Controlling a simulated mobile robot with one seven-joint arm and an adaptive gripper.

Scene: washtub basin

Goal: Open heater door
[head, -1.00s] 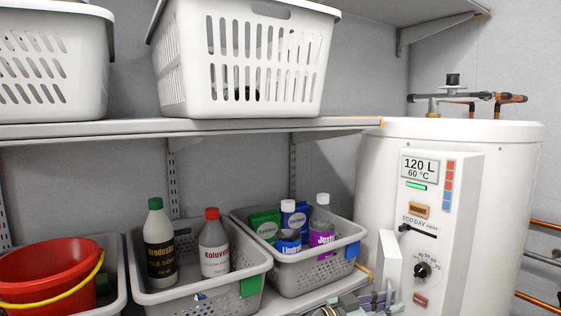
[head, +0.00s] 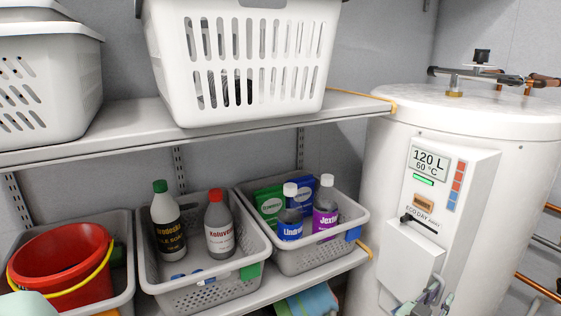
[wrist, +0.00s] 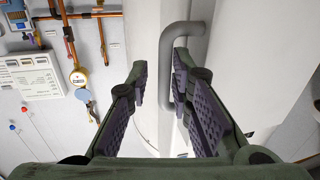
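The water heater (head: 475,120) is a white tank with a raised control panel at the right of the head view. Its door, a small white panel (head: 408,262), sits on the lower part of the control panel at an angle to it and covers the dial area. My gripper (head: 424,296) is low in front of the door, partly cut off by the frame. In the wrist view my gripper (wrist: 160,78) is open. A grey bent bar handle (wrist: 180,32) lies at the gap between the fingers, close to the right finger, which hides part of it. Contact is unclear.
A shelf (head: 280,122) with white baskets (head: 240,60) is left of the heater. Below it are grey bins (head: 205,290) with bottles and a red bucket (head: 60,262). Copper pipes (head: 540,288) run at the right. The wrist view shows a breaker box (wrist: 30,77).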

